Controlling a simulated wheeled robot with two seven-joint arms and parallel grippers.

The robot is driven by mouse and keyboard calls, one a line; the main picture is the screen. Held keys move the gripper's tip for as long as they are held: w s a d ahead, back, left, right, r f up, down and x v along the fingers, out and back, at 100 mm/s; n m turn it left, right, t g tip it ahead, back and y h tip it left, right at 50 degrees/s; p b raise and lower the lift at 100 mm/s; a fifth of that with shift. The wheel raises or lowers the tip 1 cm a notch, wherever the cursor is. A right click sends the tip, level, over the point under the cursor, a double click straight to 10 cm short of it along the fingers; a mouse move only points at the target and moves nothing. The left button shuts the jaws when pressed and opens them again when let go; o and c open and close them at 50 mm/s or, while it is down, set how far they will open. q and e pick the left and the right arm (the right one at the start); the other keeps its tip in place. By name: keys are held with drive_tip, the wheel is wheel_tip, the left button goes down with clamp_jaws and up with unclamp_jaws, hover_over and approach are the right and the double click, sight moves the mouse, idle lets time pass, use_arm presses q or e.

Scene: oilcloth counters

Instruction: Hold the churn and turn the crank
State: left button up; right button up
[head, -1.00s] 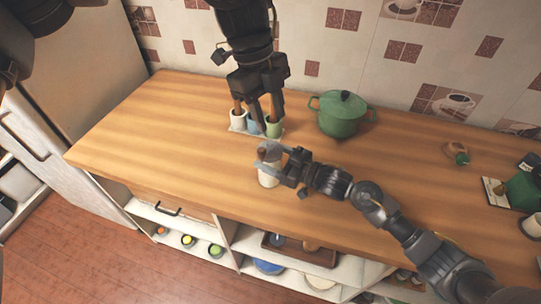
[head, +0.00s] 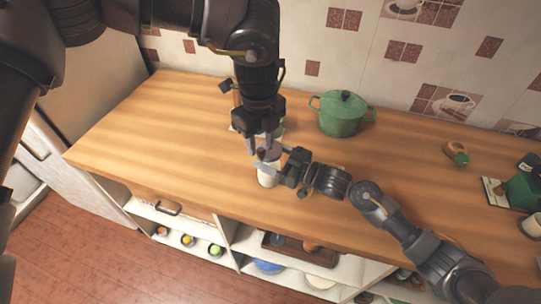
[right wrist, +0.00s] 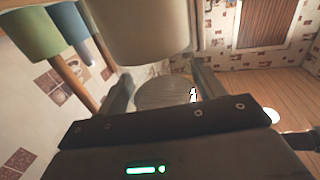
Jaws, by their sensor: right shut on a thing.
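The churn (head: 268,178) is a small pale upright cylinder with a greyish top, standing on the wooden counter near its front edge. A brown crank knob (head: 266,153) shows at its top, partly hidden by fingers. My right gripper (head: 272,160) reaches in from the right and is shut on the churn's upper part. In the right wrist view the pale churn body (right wrist: 140,30) appears upside down, with the greyish top between my fingers (right wrist: 163,92). My left gripper (head: 261,146) points down just above the churn, fingers apart around the knob; contact cannot be told.
Behind my left gripper stand cups with wooden handles, mostly hidden; a green cup (right wrist: 30,30) and a blue cup (right wrist: 70,20) show in the right wrist view. A green lidded pot (head: 341,115) stands behind. The counter (head: 170,125) is clear to the left.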

sight(261, 149)
use_arm(q)
drive_tip(key=shift+f, duration=1.6)
drive_tip(key=c, duration=0.7)
